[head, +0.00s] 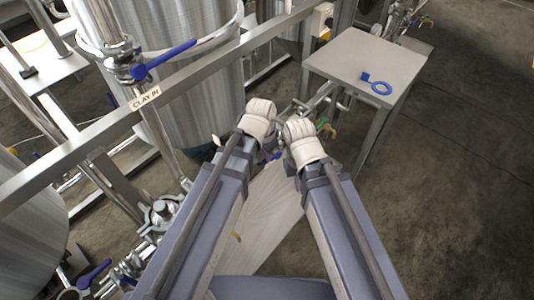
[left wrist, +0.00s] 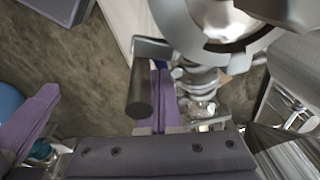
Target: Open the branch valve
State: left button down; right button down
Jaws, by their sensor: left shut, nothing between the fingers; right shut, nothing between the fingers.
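A steel valve with a long blue lever (head: 168,60) sits on the upright pipe beside the big tank, above the CLAY IN label. The lever slants up to the right. Another blue lever (head: 95,274) is on the pipework at lower left. I cannot tell which is the branch valve. My left gripper (head: 259,116) is at the far end of the left arm, right of the rail and apart from both levers. My right gripper (head: 302,140) is close beside it, a little lower. Both are shut and empty; their fingers are hardly visible. Steel fittings (left wrist: 200,85) fill the middle of the left wrist view.
A steel rail (head: 70,160) runs diagonally in front of the big tank (head: 185,100). The floor at right is clear.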

pick_arm(q)
jog(key=shift+r, duration=0.1)
dwell(0.3)
jog(key=w+r+n+g+p, duration=0.2)
jog(key=w+r+p, duration=0.1)
jog(key=r+p, duration=1.05)
jog(key=f+b, duration=0.8)
jog(key=s+f+b, duration=0.1)
jog(key=f+b, duration=0.3)
jog(key=f, duration=0.1)
jog(key=shift+s+a+f+b, duration=0.1)
jog(key=shift+a+b, duration=0.05)
jog(key=shift+b, duration=0.25)
jog(key=shift+s+a+f+b, duration=0.1)
jog(key=shift+s+f+b, duration=0.2)
